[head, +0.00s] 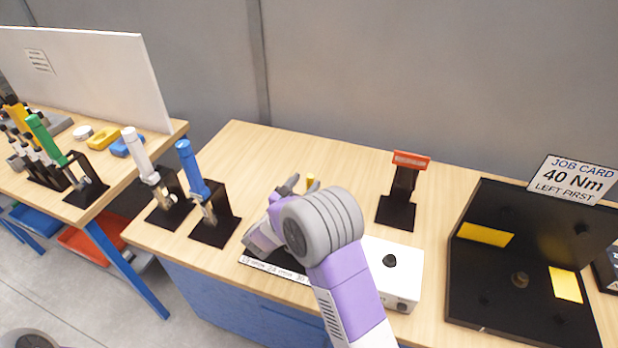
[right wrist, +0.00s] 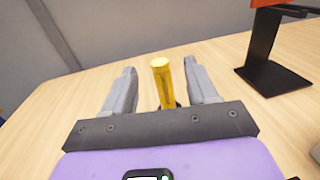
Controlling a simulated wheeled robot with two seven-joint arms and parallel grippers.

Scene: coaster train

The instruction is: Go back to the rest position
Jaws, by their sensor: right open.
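My right gripper (head: 290,184) is over the middle of the workbench (head: 245,143), its fingers pointing toward the back. In the right wrist view the right gripper (right wrist: 160,85) is open, with its two grey fingers spread wide. A yellow-handled tool (right wrist: 161,85) stands upright between the fingers in that view, nearer the right finger, with gaps visible on both sides. In the head view only a bit of the yellow handle (head: 312,184) shows behind my wrist; its lower part is hidden. My left gripper is not in view.
Tools with blue (head: 193,168) and white (head: 137,153) handles stand in black holders at left. A red-topped black stand (head: 400,195), a white box (head: 405,265) and a black fixture (head: 465,250) with a job card (head: 575,180) are at right.

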